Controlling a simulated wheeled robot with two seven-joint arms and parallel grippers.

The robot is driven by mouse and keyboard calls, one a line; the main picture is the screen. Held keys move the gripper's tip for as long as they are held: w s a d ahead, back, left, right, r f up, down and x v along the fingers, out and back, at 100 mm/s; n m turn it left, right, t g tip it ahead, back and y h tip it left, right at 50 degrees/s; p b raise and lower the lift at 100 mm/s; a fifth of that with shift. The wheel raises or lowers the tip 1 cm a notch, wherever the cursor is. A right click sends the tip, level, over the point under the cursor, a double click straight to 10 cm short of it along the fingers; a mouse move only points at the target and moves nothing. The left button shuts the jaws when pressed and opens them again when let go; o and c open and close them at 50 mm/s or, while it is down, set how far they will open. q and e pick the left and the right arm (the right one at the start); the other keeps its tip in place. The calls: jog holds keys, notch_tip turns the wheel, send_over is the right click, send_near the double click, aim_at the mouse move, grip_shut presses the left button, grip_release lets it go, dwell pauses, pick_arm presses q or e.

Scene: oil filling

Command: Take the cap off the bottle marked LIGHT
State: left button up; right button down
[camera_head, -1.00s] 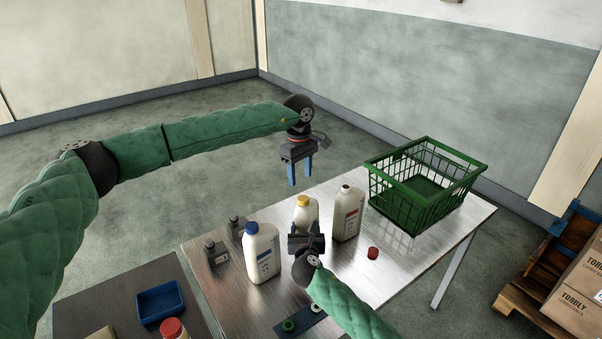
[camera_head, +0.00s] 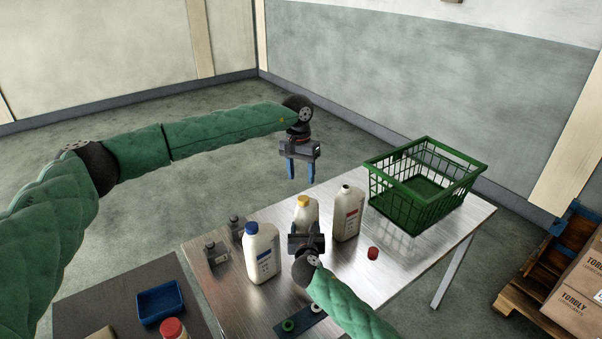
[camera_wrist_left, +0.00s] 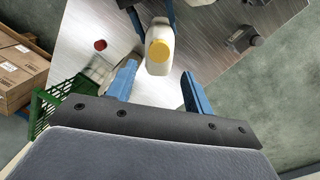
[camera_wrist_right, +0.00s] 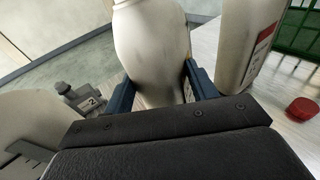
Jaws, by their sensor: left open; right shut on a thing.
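A white bottle with a yellow cap (camera_head: 304,202) stands upright on the metal table, its label hidden from view. My right gripper (camera_head: 306,236) is shut on this bottle's body, which fills the space between the fingers in the right wrist view (camera_wrist_right: 150,50). My left gripper (camera_head: 301,172) is open and empty, fingers pointing down above and behind the bottle. The left wrist view shows the yellow cap (camera_wrist_left: 159,50) ahead, roughly between the blue fingers and apart from them. I cannot read LIGHT on any bottle.
A blue-capped bottle (camera_head: 261,255) stands at left, and an uncapped red-label bottle (camera_head: 348,214) at right. A loose red cap (camera_head: 373,253) lies near it. A green basket (camera_head: 391,207) occupies the far right.

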aim_at(302, 198)
pick_arm(q)
jog(key=shift+f+m, duration=0.2)
jog(key=shift+m, duration=0.2)
jog(key=shift+s+d+f, duration=0.15)
jog(key=shift+s+f, duration=0.05)
jog(key=shift+f, duration=1.7)
jog(key=shift+s+d+f, duration=0.1)
jog(key=shift+s+f, duration=0.05)
jog(key=shift+f, duration=1.75)
jog(key=shift+c, duration=0.4)
jog(key=c, duration=0.9)
jog(key=shift+c, duration=0.2)
